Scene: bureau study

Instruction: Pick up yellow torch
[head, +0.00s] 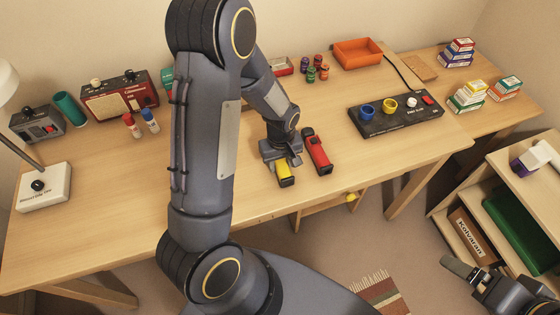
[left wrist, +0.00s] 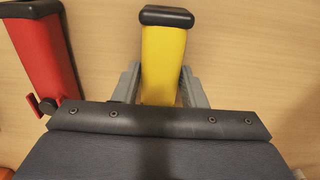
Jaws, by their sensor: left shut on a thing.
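The yellow torch (head: 285,175) lies on the desk near its front edge, and its dark end points toward the front. My left gripper (head: 281,160) reaches down over it and is shut on it. In the left wrist view the yellow torch (left wrist: 163,60) sits between the two grey fingers of my left gripper (left wrist: 162,85). I cannot tell whether the torch is clear of the desk top. My right gripper (head: 462,270) is at the lower right, away from the desk; whether its jaws are open is unclear.
A red torch (head: 317,152) lies close beside the yellow one; it also shows in the left wrist view (left wrist: 45,50). A black panel with coloured knobs (head: 395,115) stands to the right. An orange tray (head: 357,53) is behind.

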